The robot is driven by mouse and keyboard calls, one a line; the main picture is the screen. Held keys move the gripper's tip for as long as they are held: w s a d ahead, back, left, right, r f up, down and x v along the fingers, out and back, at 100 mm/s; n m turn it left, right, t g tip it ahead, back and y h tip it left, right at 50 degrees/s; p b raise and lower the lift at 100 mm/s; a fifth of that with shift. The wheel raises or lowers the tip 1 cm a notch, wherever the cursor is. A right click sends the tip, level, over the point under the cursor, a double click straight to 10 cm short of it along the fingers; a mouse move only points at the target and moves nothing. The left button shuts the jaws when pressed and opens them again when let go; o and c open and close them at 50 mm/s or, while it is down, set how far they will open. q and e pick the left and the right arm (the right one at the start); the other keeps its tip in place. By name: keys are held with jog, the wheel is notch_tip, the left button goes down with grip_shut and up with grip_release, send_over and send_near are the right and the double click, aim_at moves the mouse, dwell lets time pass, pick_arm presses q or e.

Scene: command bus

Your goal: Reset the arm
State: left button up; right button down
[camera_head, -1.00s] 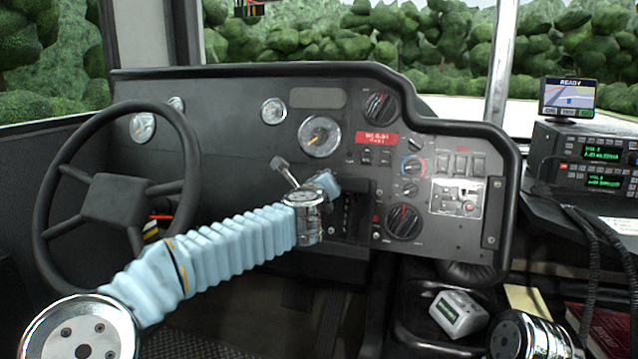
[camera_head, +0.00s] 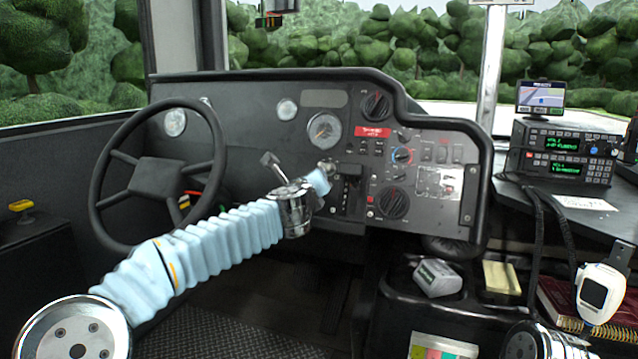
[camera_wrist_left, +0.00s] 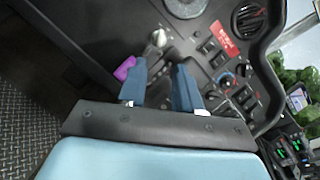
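My left arm (camera_head: 200,250), in a pale blue ribbed sleeve, reaches from the lower left across the front of the dashboard. My left gripper (camera_head: 322,180) is partly hidden behind its chrome wrist, close to the dark lever panel (camera_head: 346,190). In the left wrist view, the two blue fingers of the left gripper (camera_wrist_left: 160,86) stand apart with nothing visibly held between them. A silver knob (camera_wrist_left: 158,38) lies beyond the fingertips, and a purple piece (camera_wrist_left: 124,68) shows beside the left finger. Only a chrome part of my right arm (camera_head: 540,342) shows at the bottom right; its gripper is out of view.
A black steering wheel (camera_head: 157,185) stands left of the wrist. The dashboard (camera_head: 440,150) carries gauges and knobs. The dark floor lies below.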

pick_arm(q)
jog(key=shift+s, duration=0.2)
jog(key=s+a+f+m+g+p, duration=0.1)
jog(key=s+f+m+g+p, duration=0.1)
jog(key=f+m, duration=0.7)
jog(key=s+a+f+m+g+p, duration=0.15)
jog(key=f+m, duration=0.25)
jog(key=f, duration=0.9)
jog(key=s+a+f+m+g+p, duration=0.1)
jog(key=s+f+m+g+p, duration=0.2)
jog(key=f+m, duration=0.6)
jog(key=s+a+f+m+g+p, duration=0.25)
jog(key=s+f+m, duration=0.35)
jog(key=s+f, duration=0.4)
jog(key=s+a+f+m+g+p, duration=0.1)
jog(key=s+a+f+m+g, duration=0.3)
jog(key=s+f, duration=0.7)
jog(key=s+m+g+h+p, duration=0.1)
jog(key=s+m+g, duration=0.2)
jog(key=s, duration=1.1)
jog(key=m, duration=0.3)
jog(key=shift+s+r+m, duration=0.15)
jog(key=shift+r+m, duration=0.05)
jog(key=shift+m, duration=0.2)
